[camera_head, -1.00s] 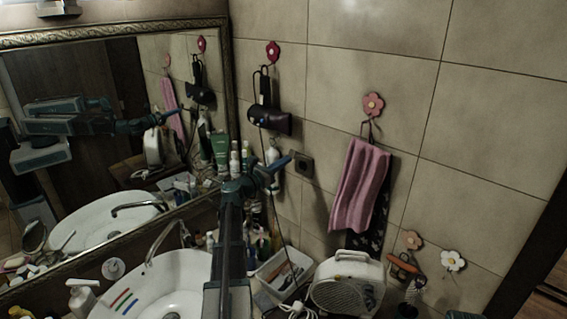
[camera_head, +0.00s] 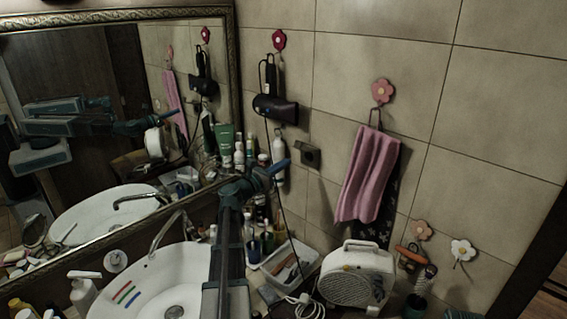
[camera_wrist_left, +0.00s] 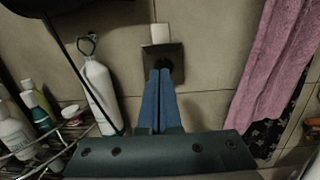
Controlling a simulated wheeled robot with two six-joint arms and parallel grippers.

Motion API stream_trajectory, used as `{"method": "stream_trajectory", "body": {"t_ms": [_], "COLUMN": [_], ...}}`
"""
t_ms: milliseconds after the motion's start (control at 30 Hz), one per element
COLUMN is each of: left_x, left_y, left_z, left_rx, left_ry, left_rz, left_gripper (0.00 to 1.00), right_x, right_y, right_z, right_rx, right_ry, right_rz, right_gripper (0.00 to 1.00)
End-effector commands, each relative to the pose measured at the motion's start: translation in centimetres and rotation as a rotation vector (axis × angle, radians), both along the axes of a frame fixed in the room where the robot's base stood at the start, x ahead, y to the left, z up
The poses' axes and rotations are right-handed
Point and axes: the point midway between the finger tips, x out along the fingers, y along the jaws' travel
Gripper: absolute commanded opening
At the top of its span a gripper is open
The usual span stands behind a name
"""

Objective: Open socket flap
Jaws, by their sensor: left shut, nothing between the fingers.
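The dark wall socket (camera_head: 309,155) is on the tiled wall, right of the mirror. In the left wrist view the dark socket plate (camera_wrist_left: 176,52) shows a round dark recess. A pale rectangular piece, apparently the socket flap (camera_wrist_left: 160,33), stands out at its top, raised rather than lying over the recess. My left gripper (camera_head: 286,164) is shut and empty. In the wrist view its blue fingertips (camera_wrist_left: 160,72) are at the lower part of the plate, overlapping the recess. I cannot tell whether they touch it. My right gripper is not in view.
A pink towel (camera_head: 367,175) hangs right of the socket. A white bottle (camera_wrist_left: 100,95) and a dark hair dryer (camera_head: 275,108) with its cord hang to the left. Below are a white fan heater (camera_head: 355,275), a white bin (camera_head: 300,262) and several bottles. The washbasin (camera_head: 190,280) is lower left.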

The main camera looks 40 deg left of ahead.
Motion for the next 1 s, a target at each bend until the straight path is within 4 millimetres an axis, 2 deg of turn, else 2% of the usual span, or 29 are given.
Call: {"method": "stream_trajectory", "body": {"t_ms": [33, 100, 300, 400, 600, 1000], "left_x": [-1.8, -3.2, -6.6, -7.6, -8.5, -8.5], "left_y": [0.0, 0.1, 0.5, 0.7, 0.8, 0.8], "left_z": [0.9, 1.2, 1.7, 1.9, 2.0, 1.9], "left_rx": [-0.001, 0.0, 0.001, 0.001, 0.0, 0.0], "left_ry": [0.0, 0.0, 0.001, 0.0, 0.0, 0.0], "left_rz": [0.005, 0.004, 0.004, 0.003, 0.001, 0.001], "left_gripper": [0.0, 0.0, 0.0, 0.0, 0.0, 0.0], "right_x": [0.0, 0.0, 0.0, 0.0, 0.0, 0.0], "right_y": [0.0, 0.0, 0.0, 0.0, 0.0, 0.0], "right_z": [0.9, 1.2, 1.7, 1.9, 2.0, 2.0], "right_rx": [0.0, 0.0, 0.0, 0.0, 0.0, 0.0], "right_ry": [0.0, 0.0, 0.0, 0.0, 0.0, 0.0], "right_rz": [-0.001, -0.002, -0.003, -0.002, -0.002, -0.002], "right_gripper": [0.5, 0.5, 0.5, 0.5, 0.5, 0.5]}}
